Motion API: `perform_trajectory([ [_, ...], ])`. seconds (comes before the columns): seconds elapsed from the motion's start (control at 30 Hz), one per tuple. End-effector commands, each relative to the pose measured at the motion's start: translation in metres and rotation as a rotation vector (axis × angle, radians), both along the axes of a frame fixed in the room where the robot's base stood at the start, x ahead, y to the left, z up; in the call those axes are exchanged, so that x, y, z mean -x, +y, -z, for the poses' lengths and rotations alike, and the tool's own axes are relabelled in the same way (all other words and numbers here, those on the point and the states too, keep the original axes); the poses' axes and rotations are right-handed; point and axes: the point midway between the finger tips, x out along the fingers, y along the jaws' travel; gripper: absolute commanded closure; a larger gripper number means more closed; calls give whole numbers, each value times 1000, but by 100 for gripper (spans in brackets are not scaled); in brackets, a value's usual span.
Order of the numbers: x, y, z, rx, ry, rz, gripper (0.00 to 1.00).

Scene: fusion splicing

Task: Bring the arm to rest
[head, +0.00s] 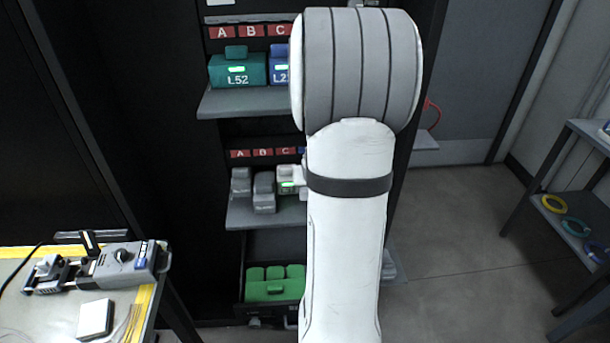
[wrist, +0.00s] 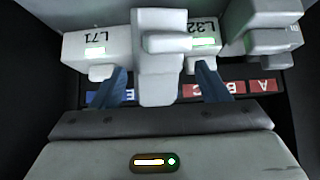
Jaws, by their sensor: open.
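My arm (head: 345,230) rises across the middle of the head view, bent at a large grey-banded joint. It hides my gripper there. In the wrist view my gripper (wrist: 159,72) is open, its two blue-grey fingers spread apart. A light grey block (wrist: 158,85) shows between the fingers. I cannot tell whether the fingers touch it or how deep they reach. White modules labelled L71 (wrist: 88,52) and L32 (wrist: 205,28) stand on either side of that block. No held object shows.
The dark rack has an upper shelf (head: 225,103) with a teal L52 module (head: 238,72), a middle shelf (head: 250,215) with grey modules (head: 264,190), and a lower drawer with green blocks (head: 275,288). A splicer (head: 122,262) sits on the left table. Coloured coils (head: 554,204) lie on the right shelving.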

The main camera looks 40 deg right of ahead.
Motion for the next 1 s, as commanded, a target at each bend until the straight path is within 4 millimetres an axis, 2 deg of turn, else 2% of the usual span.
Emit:
perform_trajectory([
  [0.03,10,4,-19,8,-13,0,31],
  [0.2,31,17,-43,9,-21,-4,31],
  [0.4,41,23,-51,9,-24,-6,31],
  [0.67,40,29,-55,11,-14,-15,31],
  [0.77,40,50,-67,12,27,-42,31],
  [0.83,43,75,-80,13,80,-77,31],
  [1.0,70,162,-116,-31,246,-224,31],
])
